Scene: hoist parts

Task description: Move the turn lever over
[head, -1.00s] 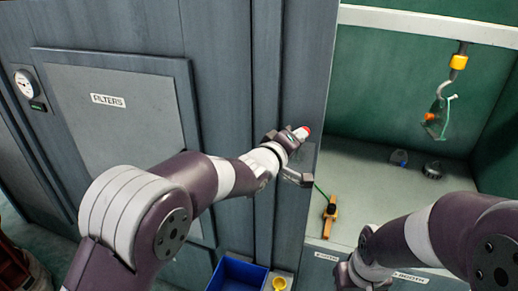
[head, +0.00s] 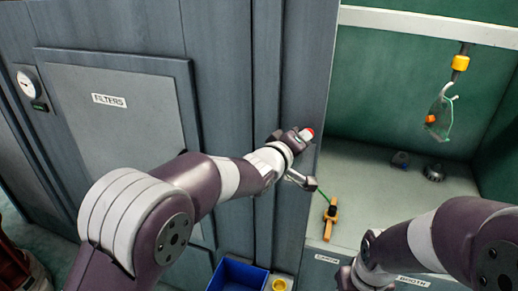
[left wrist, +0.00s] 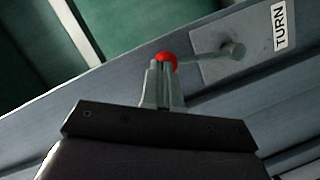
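The turn lever has a red knob (head: 309,132) and a grey rod. In the left wrist view the red knob (left wrist: 168,58) is at my fingertips, and the rod runs right to a pivot on a grey plate (left wrist: 212,50) beside a TURN label (left wrist: 283,27). My left gripper (head: 298,137) is at the cabinet's right edge. In the left wrist view its fingers (left wrist: 165,68) are close together with the knob between their tips. In the head view the gripper hides the rod and pivot. My right gripper (head: 362,278) is low at the right, its fingers unclear.
A bench (head: 385,200) in the green booth holds an orange tool (head: 331,218) and small dark parts (head: 433,172). A blue bin (head: 236,276) and a yellow cup (head: 280,284) are below the cabinet (head: 225,60).

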